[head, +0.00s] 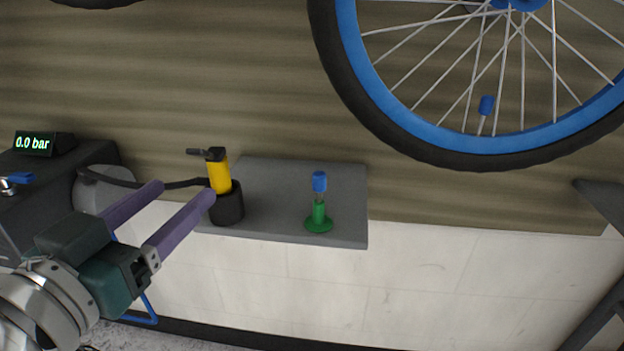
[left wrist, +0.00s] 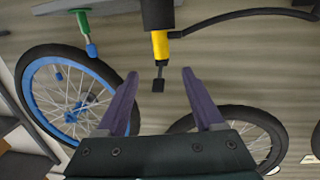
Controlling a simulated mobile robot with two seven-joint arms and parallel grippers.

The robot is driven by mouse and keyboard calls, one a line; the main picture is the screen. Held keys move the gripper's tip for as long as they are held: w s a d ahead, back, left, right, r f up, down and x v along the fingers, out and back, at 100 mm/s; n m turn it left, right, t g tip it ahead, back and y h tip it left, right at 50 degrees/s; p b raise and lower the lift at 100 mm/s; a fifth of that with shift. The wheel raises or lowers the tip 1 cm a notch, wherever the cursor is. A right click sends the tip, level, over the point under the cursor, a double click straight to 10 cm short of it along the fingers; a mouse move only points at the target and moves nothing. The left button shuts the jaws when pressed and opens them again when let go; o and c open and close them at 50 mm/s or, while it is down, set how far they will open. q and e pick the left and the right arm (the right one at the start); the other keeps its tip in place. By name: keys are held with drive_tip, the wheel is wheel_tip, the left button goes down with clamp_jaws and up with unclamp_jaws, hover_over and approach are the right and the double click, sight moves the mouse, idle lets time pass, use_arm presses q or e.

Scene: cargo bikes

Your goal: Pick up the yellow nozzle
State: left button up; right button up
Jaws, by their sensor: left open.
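The yellow nozzle (head: 219,175) stands upright in a black cup-shaped holder (head: 228,207) on a grey shelf. Its black lever points left, and a black hose runs from it to the left. My left gripper (head: 186,190) is open, with two purple fingers pointing toward the nozzle. In the head view the fingertips are close to the nozzle and holder. My right gripper is not in view.
The grey shelf (head: 285,225) also bears a green stand (head: 318,216) with a blue cap (head: 319,181). A wheel with a blue rim (head: 350,50) hangs at the upper right. A pressure display (head: 34,143) reading 0.0 bar sits on a dark unit at left.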

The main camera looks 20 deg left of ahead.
sight(214, 175)
use_arm(q)
drive_tip(key=shift+t, duration=0.4)
drive_tip(key=w, duration=0.1)
drive_tip(key=w+f+b, duration=0.1)
drive_tip(key=w, duration=0.1)
drive_tip(key=w+a+f+b, duration=0.1)
drive_tip(key=w, duration=0.1)
drive_tip(key=shift+f, duration=0.15)
drive_tip(key=w, duration=0.5)
drive_tip(key=shift+w+a+b, duration=0.1)
drive_tip(key=shift+a+b, duration=0.15)
drive_tip(key=shift+b, duration=0.1)
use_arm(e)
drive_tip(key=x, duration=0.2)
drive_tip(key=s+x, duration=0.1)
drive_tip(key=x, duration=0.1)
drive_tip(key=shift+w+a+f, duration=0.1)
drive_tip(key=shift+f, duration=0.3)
use_arm(q)
clamp_jaws()
